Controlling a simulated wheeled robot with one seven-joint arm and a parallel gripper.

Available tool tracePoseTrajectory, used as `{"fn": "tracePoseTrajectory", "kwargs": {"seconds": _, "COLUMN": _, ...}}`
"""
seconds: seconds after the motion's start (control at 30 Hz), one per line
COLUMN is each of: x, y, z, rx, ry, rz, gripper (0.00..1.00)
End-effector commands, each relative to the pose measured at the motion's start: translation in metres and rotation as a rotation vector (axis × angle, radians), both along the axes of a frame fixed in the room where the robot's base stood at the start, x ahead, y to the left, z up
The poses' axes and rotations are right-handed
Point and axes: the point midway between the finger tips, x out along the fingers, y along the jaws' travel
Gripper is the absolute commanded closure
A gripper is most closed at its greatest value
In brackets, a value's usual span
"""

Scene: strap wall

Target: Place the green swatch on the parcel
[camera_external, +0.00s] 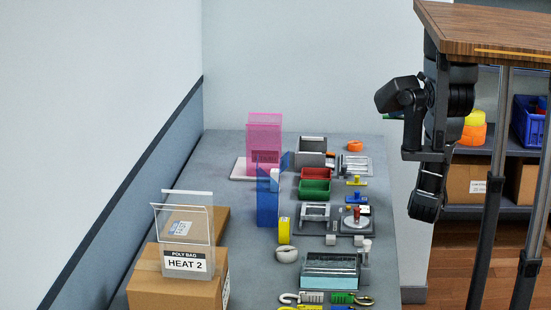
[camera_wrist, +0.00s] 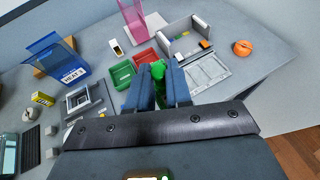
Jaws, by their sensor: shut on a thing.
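My gripper (camera_wrist: 160,86) is shut on a green piece (camera_wrist: 158,70), which sticks out past the fingertips in the wrist view; I take it for the green swatch. In the external view, only a sliver of this green piece (camera_external: 393,116) shows beside my gripper (camera_external: 386,114), held in the air right of the bench. A brown cardboard box (camera_external: 160,292), which may be the parcel, sits at the front left of the bench. A clear holder labelled HEAT 2 (camera_external: 187,262) stands at it and partly covers a second cardboard piece (camera_external: 222,222).
A blue clear holder (camera_external: 267,207) and a pink one (camera_external: 264,135) stand on the bench (camera_external: 222,165). Red (camera_external: 315,174) and green (camera_external: 315,189) bins, tools and fixtures fill its right side. A wooden top (camera_external: 490,28) on metal legs is at right.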

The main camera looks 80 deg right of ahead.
Motion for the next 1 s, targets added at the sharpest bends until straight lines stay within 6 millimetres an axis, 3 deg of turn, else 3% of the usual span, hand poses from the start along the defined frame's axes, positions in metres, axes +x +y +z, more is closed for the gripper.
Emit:
{"fn": "tracePoseTrajectory", "kwargs": {"seconds": 0.27, "x": 0.066, "y": -0.004, "z": -0.002, "rx": 0.001, "ry": 0.0, "rz": 0.036, "gripper": 1.0}}
{"fn": "tracePoseTrajectory", "kwargs": {"seconds": 0.37, "x": 0.1, "y": -0.002, "z": -0.004, "rx": 0.002, "ry": -0.001, "rz": 0.054, "gripper": 1.0}}
{"fn": "tracePoseTrajectory", "kwargs": {"seconds": 0.53, "x": 0.175, "y": 0.012, "z": -0.006, "rx": 0.001, "ry": -0.002, "rz": 0.09, "gripper": 1.0}}
{"fn": "tracePoseTrajectory", "kwargs": {"seconds": 0.77, "x": 0.28, "y": 0.056, "z": -0.01, "rx": -0.001, "ry": -0.003, "rz": 0.144, "gripper": 1.0}}
{"fn": "tracePoseTrajectory", "kwargs": {"seconds": 1.0, "x": 0.375, "y": 0.128, "z": -0.011, "rx": -0.001, "ry": -0.005, "rz": 0.207, "gripper": 1.0}}
